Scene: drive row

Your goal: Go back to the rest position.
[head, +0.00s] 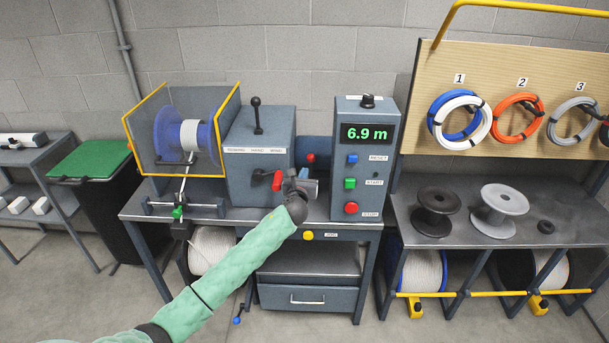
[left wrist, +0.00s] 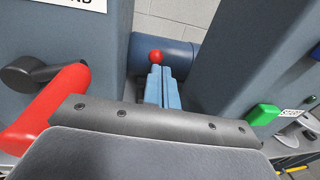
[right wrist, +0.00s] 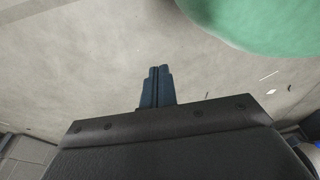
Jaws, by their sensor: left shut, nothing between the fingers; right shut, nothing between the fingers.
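My left gripper (head: 304,177) is in front of the gap between the grey-blue winder box (head: 262,168) and the control box (head: 363,180). In the left wrist view its fingers (left wrist: 163,78) are shut and empty, pointing at a red ball knob (left wrist: 156,57) in front of a blue cylinder (left wrist: 178,53). Whether the fingertips touch the knob cannot be told. A red handle (left wrist: 48,110) is left of the gripper. My right gripper (right wrist: 157,76) is shut and empty over bare grey floor; I cannot make it out in the head view.
The control box display (head: 368,134) reads 6.9 m. A guarded reel (head: 189,135) is at the left of the bench. Spools (head: 501,205) stand on the right shelf, with coils (head: 515,118) on the board above.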

